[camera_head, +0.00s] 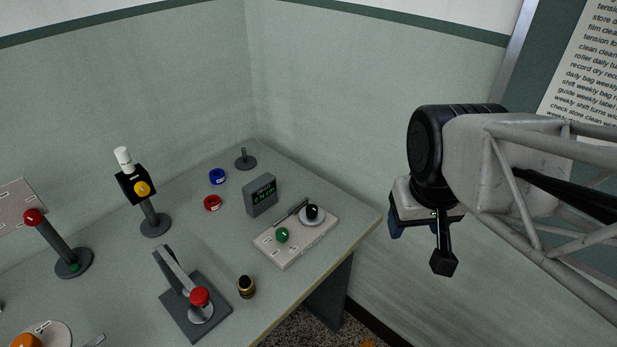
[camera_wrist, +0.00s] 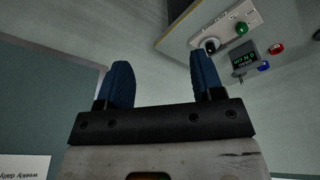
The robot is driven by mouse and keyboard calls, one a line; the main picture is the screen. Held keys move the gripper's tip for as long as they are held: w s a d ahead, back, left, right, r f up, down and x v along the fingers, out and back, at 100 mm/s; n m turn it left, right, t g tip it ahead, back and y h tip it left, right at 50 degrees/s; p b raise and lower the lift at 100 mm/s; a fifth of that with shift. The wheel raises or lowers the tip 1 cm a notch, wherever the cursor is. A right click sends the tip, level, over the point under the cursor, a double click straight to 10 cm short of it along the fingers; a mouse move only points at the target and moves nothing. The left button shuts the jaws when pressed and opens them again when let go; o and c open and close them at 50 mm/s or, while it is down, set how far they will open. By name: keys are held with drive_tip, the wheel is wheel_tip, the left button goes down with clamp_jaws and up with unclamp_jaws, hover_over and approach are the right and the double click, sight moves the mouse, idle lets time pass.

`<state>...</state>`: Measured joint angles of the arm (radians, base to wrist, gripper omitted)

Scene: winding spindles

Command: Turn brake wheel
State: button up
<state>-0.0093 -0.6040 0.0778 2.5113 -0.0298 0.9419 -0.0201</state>
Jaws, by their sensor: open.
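I cannot tell for sure which part is the brake wheel, as the labels are too small to read. A beige plate on the right of the table carries a pale round disc with a black knob (camera_head: 312,211), a green knob (camera_head: 282,235) and a small lever. The black knob also shows in the wrist view (camera_wrist: 211,45), beyond the right finger. My gripper (camera_head: 396,224) hangs to the right of the table, apart from everything. In the wrist view its two blue fingers (camera_wrist: 162,75) are spread with nothing between them.
A grey display box (camera_head: 261,195) stands behind the plate. A lever stand with a red knob (camera_head: 200,296), a post with a yellow knob (camera_head: 142,188) and a red-knobbed post (camera_head: 33,217) stand further left. Blue (camera_head: 217,176) and red (camera_head: 212,203) rings lie near the back.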

drive_tip(key=w+a+f+n+g+h, duration=0.1)
drive_tip(key=w+n, duration=0.1)
drive_tip(key=w, duration=0.2)
drive_tip(key=w+a+f+n, duration=0.1)
drive_tip(key=w+a+n, duration=0.1)
drive_tip(key=w, duration=0.3)
drive_tip(key=n+g+h, duration=0.1)
drive_tip(key=n+h, duration=0.2)
drive_tip(key=n, duration=1)
approach(312, 208)
drive_tip(key=f, duration=0.1)
drive_tip(key=shift+w+d+f, duration=0.1)
drive_tip(key=shift+w+f, duration=0.05)
drive_tip(key=shift+w, duration=0.05)
drive_tip(key=shift+x, duration=3.9)
drive_tip(key=shift+s+d, duration=0.1)
drive_tip(key=c, duration=0.9)
